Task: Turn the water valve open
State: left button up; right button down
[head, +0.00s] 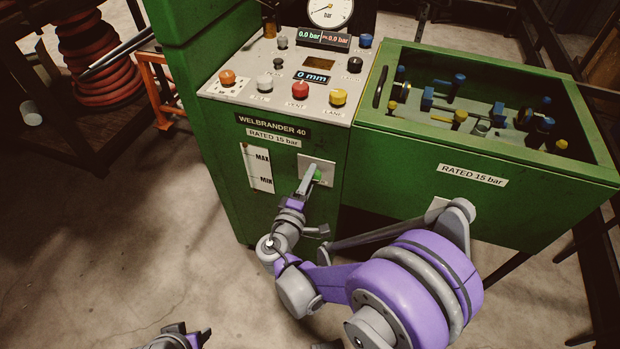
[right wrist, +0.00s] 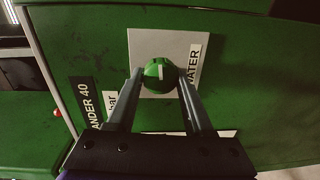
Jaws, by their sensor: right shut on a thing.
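The water valve is a round green knob (right wrist: 160,75) with a pale mark on it. It sits on a light square plate (right wrist: 139,45) lettered "WATER" on the green machine's front. In the head view the knob (head: 317,174) shows just past my fingertips. My right gripper (right wrist: 161,79) has one finger on each side of the knob and is shut on it; in the head view it reaches the plate from below. My left gripper (head: 185,338) shows only in part at the bottom edge, and its fingers are not clear.
Above the valve is a sloped control panel (head: 262,60) with coloured buttons, small displays and a round gauge (head: 330,12). A green open bin (head: 480,150) with fittings stands at the right. Coiled red hose (head: 95,50) lies at the far left. The floor in front is clear.

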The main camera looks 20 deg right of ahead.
jog(key=shift+m, duration=0.6)
jog(key=shift+c, duration=1.5)
grip_release()
jog(key=shift+s, duration=0.1)
jog(key=p+v, duration=0.1)
jog(key=v, duration=0.9)
jog(key=shift+s+a, duration=0.2)
jog(key=shift+s, duration=0.05)
